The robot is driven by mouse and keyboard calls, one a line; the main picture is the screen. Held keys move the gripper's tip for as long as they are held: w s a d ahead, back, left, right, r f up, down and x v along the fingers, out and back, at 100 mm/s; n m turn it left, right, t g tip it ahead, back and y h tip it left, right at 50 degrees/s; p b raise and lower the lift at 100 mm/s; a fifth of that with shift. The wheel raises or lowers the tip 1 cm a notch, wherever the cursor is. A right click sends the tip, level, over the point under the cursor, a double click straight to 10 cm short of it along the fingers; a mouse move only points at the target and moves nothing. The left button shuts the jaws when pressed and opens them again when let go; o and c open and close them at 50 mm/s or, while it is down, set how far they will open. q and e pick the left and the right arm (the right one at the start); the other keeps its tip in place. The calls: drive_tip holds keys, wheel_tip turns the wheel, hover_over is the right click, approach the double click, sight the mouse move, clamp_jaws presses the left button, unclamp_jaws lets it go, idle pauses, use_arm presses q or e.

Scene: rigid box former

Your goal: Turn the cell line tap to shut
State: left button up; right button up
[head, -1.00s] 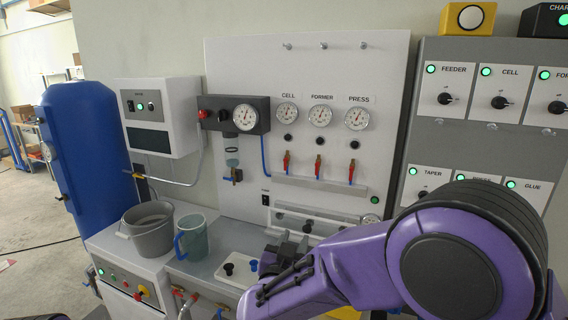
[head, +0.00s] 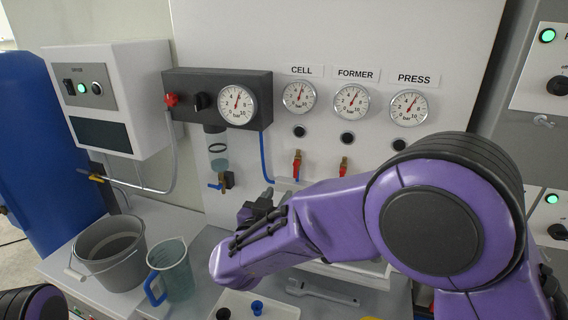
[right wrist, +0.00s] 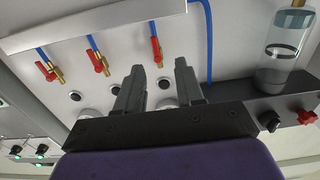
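The cell line tap (head: 297,165) is on the white panel below the CELL gauge (head: 299,97). Its red lever hangs roughly upright, in line with the pipe. In the right wrist view, which looks upside down, the cell tap (right wrist: 156,48) is the rightmost of the red-levered taps, ahead of the gap between my fingers. My right gripper (head: 266,200) is below and left of the tap, apart from it. In the right wrist view the gripper (right wrist: 157,68) has its fingers spread with nothing between them. My left gripper is out of view.
The former tap (head: 343,167) is just right of the cell tap; my right arm hides the press tap. The regulator block (head: 215,98) with a clear bowl (head: 217,150) is to the left. A grey bucket (head: 108,252) and a jug (head: 172,268) stand on the bench.

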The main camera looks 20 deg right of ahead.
sight(295, 171)
drive_tip(key=p+x, duration=0.1)
drive_tip(key=x, duration=0.2)
drive_tip(key=p+x, duration=0.1)
drive_tip(key=x, duration=0.2)
drive_tip(key=p+x, duration=0.2)
drive_tip(key=x, duration=0.1)
drive_tip(key=shift+w+d+r, duration=0.1)
drive_tip(key=shift+d+r, duration=0.15)
drive_tip(key=shift+d, duration=0.3)
drive_tip(key=shift+r, duration=0.2)
drive_tip(key=shift+s+r, duration=0.1)
drive_tip(key=shift+s, duration=0.3)
drive_tip(key=c, duration=0.5)
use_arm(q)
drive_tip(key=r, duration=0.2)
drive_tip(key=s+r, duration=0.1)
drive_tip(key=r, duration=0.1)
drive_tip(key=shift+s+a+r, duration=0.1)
use_arm(e)
drive_tip(key=shift+a, duration=0.15)
clamp_jaws()
